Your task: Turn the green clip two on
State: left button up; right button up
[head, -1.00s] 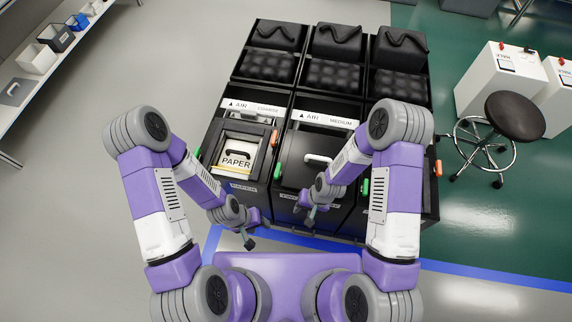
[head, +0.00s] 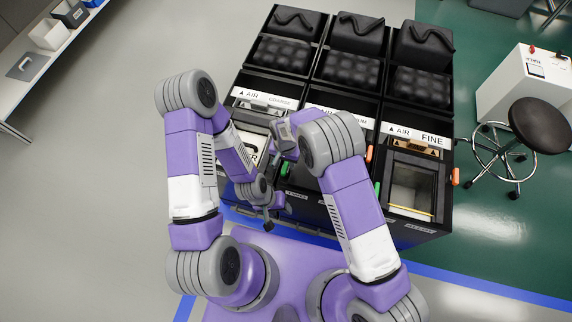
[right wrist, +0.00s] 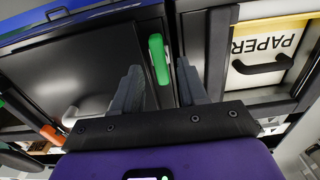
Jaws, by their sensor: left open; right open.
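A green clip (head: 285,168) sits at the seam between the paper cabinet and the middle cabinet. It also shows upright in the right wrist view (right wrist: 158,60), ahead of the spread fingers of my right gripper (right wrist: 160,85); I see no grip on it. A second green clip (head: 377,188) is between the middle and right cabinets. No number is readable on either. In the head view my right gripper (head: 281,135) is above the first clip, partly hidden by its arm. My left gripper (head: 267,224) is low in front of the cabinets, apart from the clips.
Orange clips (head: 369,153) (head: 455,176) sit on the cabinets. The paper panel with its dark handle (right wrist: 264,66) is right of the fingers, a black door (right wrist: 90,65) left. A stool (head: 540,124) stands at right. Floor at left is clear.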

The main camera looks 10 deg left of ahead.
aim_at(285, 167)
jog(key=shift+f, duration=1.3)
grip_shut()
